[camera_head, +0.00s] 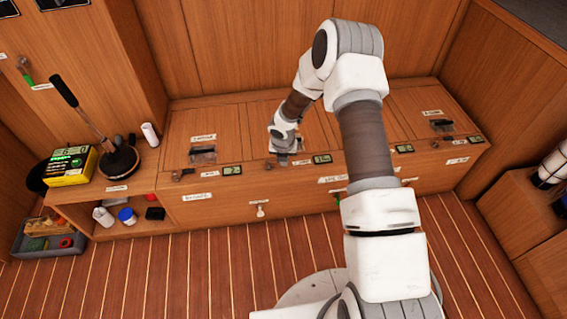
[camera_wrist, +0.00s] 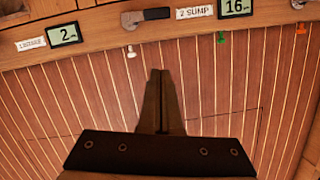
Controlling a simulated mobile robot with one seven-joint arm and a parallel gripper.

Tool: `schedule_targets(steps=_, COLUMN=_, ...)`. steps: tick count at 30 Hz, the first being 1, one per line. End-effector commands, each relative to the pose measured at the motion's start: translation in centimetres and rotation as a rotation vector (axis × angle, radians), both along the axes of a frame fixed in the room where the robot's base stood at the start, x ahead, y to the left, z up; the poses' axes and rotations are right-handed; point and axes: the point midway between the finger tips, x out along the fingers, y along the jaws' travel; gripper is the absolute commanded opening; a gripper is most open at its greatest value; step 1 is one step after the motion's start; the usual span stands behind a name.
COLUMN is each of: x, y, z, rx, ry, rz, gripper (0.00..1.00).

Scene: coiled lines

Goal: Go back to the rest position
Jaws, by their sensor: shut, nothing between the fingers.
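My arm reaches from the bottom right of the head view up and over to the wooden bench. My gripper (camera_head: 283,158) is at the bench's front edge, near a small display, and its fingers are hard to make out there. In the wrist view my gripper (camera_wrist: 160,72) shows its two dark fingers together with nothing between them, pointing over the striped floor (camera_wrist: 230,85). A display reading 2 (camera_wrist: 65,34), a display reading 16 (camera_wrist: 236,7) and a grey latch handle (camera_wrist: 131,19) show on the bench front beyond the fingertips.
The wooden bench (camera_head: 290,192) has several latched lids and displays. A cabinet (camera_head: 520,200) stands at the right. The striped floor (camera_head: 180,265) ahead is clear.

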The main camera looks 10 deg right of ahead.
Motion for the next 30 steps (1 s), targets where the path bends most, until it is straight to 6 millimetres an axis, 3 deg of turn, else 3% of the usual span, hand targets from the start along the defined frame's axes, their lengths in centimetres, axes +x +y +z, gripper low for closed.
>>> schedule_targets(steps=9, x=-0.2, y=0.0, z=0.8, rx=0.0, ry=-0.001, rz=-0.005, gripper=0.0)
schedule_targets(steps=13, x=0.2, y=-0.5, z=2.9, rx=0.001, ry=-0.02, rz=-0.071, gripper=0.0)
schedule_targets(steps=17, x=0.3, y=-1.6, z=7.6, rx=0.005, ry=-0.06, rz=-0.235, gripper=0.0)
schedule_targets(steps=22, x=-0.5, y=-3.2, z=14.9, rx=0.034, ry=-0.129, rz=-0.518, gripper=0.0)
schedule_targets(steps=30, x=-4.2, y=-5.1, z=25.2, rx=0.13, ry=-0.24, rz=-0.972, gripper=0.0)
